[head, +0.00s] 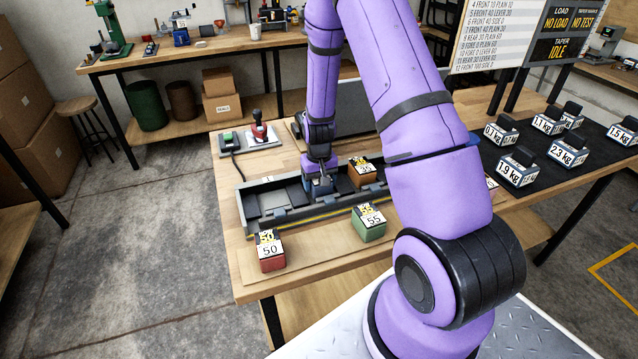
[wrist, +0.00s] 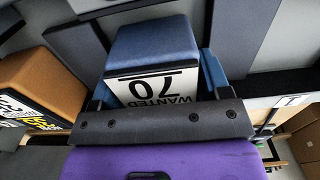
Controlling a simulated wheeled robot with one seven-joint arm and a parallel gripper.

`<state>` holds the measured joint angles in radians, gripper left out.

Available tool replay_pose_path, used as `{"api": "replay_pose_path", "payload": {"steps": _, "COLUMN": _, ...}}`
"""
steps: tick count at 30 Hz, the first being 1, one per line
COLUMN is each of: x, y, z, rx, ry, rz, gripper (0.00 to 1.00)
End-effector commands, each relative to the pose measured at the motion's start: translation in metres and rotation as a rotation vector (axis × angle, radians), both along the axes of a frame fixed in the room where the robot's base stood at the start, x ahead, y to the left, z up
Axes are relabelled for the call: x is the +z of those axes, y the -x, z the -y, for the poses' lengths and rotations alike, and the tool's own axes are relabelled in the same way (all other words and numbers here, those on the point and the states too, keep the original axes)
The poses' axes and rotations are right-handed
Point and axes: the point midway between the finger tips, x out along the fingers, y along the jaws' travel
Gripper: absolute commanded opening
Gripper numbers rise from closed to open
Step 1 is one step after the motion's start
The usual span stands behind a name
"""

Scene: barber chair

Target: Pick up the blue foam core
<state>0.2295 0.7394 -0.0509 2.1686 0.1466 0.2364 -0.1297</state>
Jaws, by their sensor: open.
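My gripper (wrist: 160,88) is open, with one finger on each side of the core. I cannot tell whether the fingers touch it. In the head view my gripper (head: 318,187) points down into the long grey tray (head: 268,212) on the wooden table. There the blue core is mostly hidden by my gripper, and its exact fit in the tray is unclear.
A brown core (head: 362,175) is in the tray just right of my gripper. A red core (head: 270,252) and a green core (head: 369,224) stand on the table in front. Labelled weights (head: 518,168) lie on a dark mat at right.

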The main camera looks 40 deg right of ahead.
Motion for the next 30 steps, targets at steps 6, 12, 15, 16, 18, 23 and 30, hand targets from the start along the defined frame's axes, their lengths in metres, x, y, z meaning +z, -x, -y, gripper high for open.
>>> {"api": "replay_pose_path", "payload": {"steps": 6, "x": 0.0, "y": 0.0, "z": 0.0, "rx": 0.0, "ry": 0.0, "rz": 0.0, "gripper": 0.7}}
{"api": "replay_pose_path", "payload": {"steps": 12, "x": 0.0, "y": 0.0, "z": 0.0, "rx": 0.0, "ry": 0.0, "rz": 0.0, "gripper": 0.39}}
{"api": "replay_pose_path", "payload": {"steps": 15, "x": 0.0, "y": 0.0, "z": 0.0, "rx": 0.0, "ry": 0.0, "rz": 0.0, "gripper": 0.39}}
{"api": "replay_pose_path", "payload": {"steps": 16, "x": 0.0, "y": 0.0, "z": 0.0, "rx": 0.0, "ry": 0.0, "rz": 0.0, "gripper": 0.39}}
{"api": "replay_pose_path", "payload": {"steps": 18, "x": 0.0, "y": 0.0, "z": 0.0, "rx": 0.0, "ry": 0.0, "rz": 0.0, "gripper": 0.39}}
{"api": "replay_pose_path", "payload": {"steps": 23, "x": 0.005, "y": 0.0, "z": 0.0, "rx": 0.0, "ry": 0.001, "rz": 0.002, "gripper": 0.39}}
{"api": "replay_pose_path", "payload": {"steps": 30, "x": 0.029, "y": -0.001, "z": 0.0, "rx": 0.0, "ry": 0.001, "rz": 0.003, "gripper": 0.39}}
